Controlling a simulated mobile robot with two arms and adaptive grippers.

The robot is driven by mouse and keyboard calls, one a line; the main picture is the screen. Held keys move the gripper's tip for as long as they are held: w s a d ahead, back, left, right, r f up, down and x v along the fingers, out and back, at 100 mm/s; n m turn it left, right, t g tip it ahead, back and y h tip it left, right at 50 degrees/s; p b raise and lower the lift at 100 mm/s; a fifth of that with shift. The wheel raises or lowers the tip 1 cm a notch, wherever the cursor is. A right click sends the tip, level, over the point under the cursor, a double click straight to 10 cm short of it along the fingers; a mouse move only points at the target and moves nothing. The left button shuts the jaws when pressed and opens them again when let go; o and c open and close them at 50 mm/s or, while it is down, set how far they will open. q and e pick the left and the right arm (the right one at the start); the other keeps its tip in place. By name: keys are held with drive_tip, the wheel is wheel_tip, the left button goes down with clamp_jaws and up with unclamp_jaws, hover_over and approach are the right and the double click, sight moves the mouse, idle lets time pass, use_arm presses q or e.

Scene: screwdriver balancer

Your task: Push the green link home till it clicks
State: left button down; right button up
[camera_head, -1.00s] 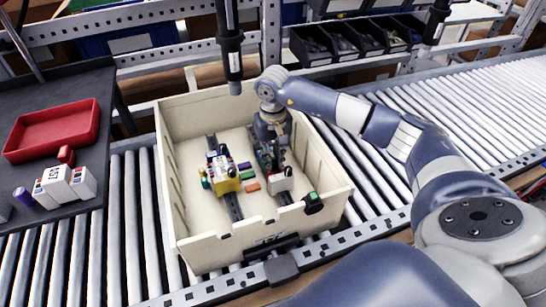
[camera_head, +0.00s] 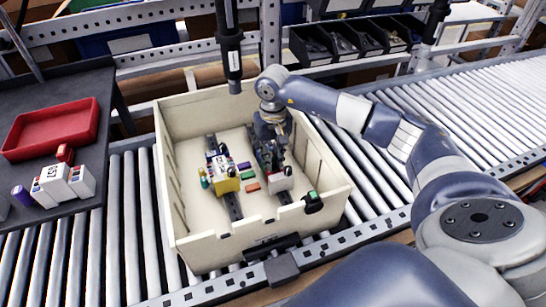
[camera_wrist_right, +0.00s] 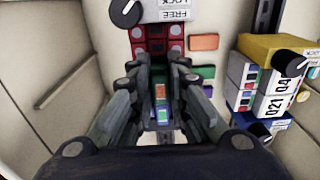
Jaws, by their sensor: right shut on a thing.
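My right gripper (camera_head: 271,146) reaches down into the cream crate (camera_head: 258,234), over the right-hand rail's row of modules. In the right wrist view its fingers (camera_wrist_right: 159,68) close in around a narrow piece with an orange and a green patch (camera_wrist_right: 162,104). The fingers hide most of this piece, and I cannot tell whether it is the green link or how deep it sits. A green block (camera_wrist_right: 207,87) lies on the crate floor between the rails, beside a purple block and an orange block (camera_wrist_right: 204,42). Red modules (camera_wrist_right: 152,47) stand just beyond my fingertips.
A white block (camera_wrist_right: 172,10) with a black knob and "LOCK FREE" lettering ends the right-hand row. A yellow and white module (camera_head: 226,180) stands on the left rail. A tool hangs (camera_head: 233,62) above the crate's back wall. A red tray (camera_head: 50,130) is on the left bench.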

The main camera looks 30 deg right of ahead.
drive_tip(key=shift+s+a+f+g, duration=0.15)
drive_tip(key=shift+s+f, duration=0.2)
drive_tip(key=shift+f, duration=0.3)
drive_tip(key=shift+s+a+f+g, duration=0.15)
drive_tip(key=shift+s+f, duration=0.2)
drive_tip(key=shift+f, duration=0.3)
drive_tip(key=o, duration=0.9)
drive_tip(key=shift+w+d+f, duration=0.2)
drive_tip(key=shift+w+f, duration=0.1)
drive_tip(key=shift+w, duration=0.1)
drive_tip(key=shift+s+d+r, duration=0.1)
drive_tip(key=shift+d+r, duration=0.05)
drive_tip(key=shift+d, duration=0.05)
drive_tip(key=shift+r, duration=0.15)
drive_tip(key=r, duration=1.2)
drive_tip(key=shift+w+a+r, duration=0.1)
drive_tip(key=shift+w, duration=0.3)
